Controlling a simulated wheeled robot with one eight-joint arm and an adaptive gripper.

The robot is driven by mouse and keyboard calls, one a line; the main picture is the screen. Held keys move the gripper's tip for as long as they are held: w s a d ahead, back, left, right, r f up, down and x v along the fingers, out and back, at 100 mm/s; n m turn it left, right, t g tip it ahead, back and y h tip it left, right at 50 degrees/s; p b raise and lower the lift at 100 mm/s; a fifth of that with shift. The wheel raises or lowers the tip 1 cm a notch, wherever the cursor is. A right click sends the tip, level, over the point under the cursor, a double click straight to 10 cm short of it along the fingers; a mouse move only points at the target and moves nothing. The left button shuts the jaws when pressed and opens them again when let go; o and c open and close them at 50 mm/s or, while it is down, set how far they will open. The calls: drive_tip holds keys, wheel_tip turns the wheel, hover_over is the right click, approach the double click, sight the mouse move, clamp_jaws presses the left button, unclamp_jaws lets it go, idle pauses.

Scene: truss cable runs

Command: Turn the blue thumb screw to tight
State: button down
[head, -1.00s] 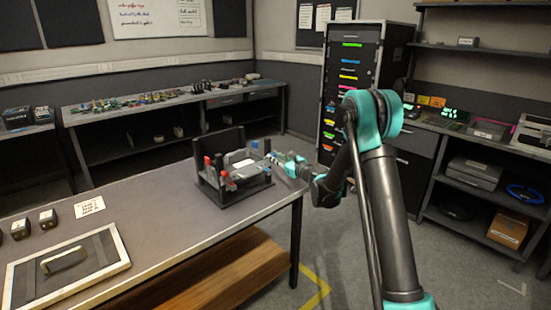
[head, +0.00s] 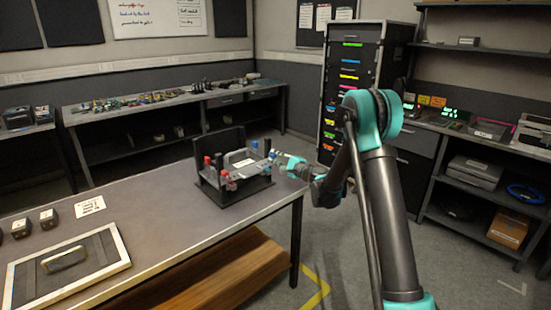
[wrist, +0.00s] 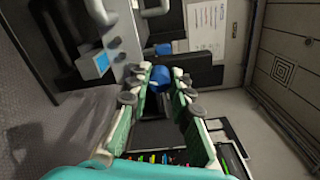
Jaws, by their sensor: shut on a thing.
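The blue thumb screw (wrist: 161,76) shows in the wrist view as a rounded blue knob between the tips of my gripper (wrist: 160,84). The teal fingers close on it from both sides, and part of it is hidden. In the head view my gripper (head: 275,157) is at the right side of a dark fixture (head: 224,196) on the table. The screw is too small there to make out its turn or how tight it is.
The fixture stands near the right end of the table (head: 150,215) and carries red knobs (head: 207,160) and a tall dark back plate (head: 222,140). A framed panel with a handle (head: 104,262), small black blocks (head: 48,217) and a card (head: 90,206) lie left.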

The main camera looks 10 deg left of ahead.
drive_tip(key=shift+f+n, duration=0.1)
drive_tip(key=shift+n, duration=2.1)
drive_tip(key=shift+s, duration=0.1)
drive_tip(key=c, duration=1.3)
unclamp_jaws()
drive_tip(key=shift+c, duration=0.2)
drive_tip(key=v, duration=1.2)
